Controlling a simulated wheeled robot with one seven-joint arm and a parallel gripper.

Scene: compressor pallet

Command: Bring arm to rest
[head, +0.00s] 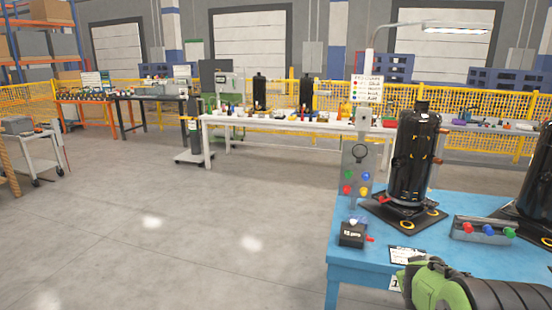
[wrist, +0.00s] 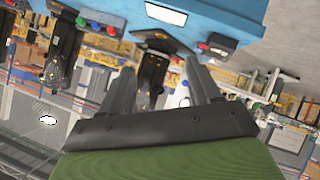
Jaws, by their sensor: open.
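My arm, green and black, shows at the bottom right of the head view, in front of the blue table (head: 345,235). Its fingers cannot be made out there. In the wrist view my gripper (wrist: 160,82) has its two dark fingers spread apart with nothing held between them. That view appears upside down, with the blue table (wrist: 225,12) at the top. A black compressor (wrist: 153,72) shows beyond the gap between the fingers, apart from them. In the head view this tall black compressor (head: 412,155) stands upright on a dark base plate on the table.
The table also holds a small black box (head: 353,233), a grey holder (head: 483,229) with coloured knobs, a panel (head: 357,170) with coloured buttons and a second compressor (head: 537,180) at the right edge. A white workbench (head: 207,135) stands behind. The floor to the left is clear.

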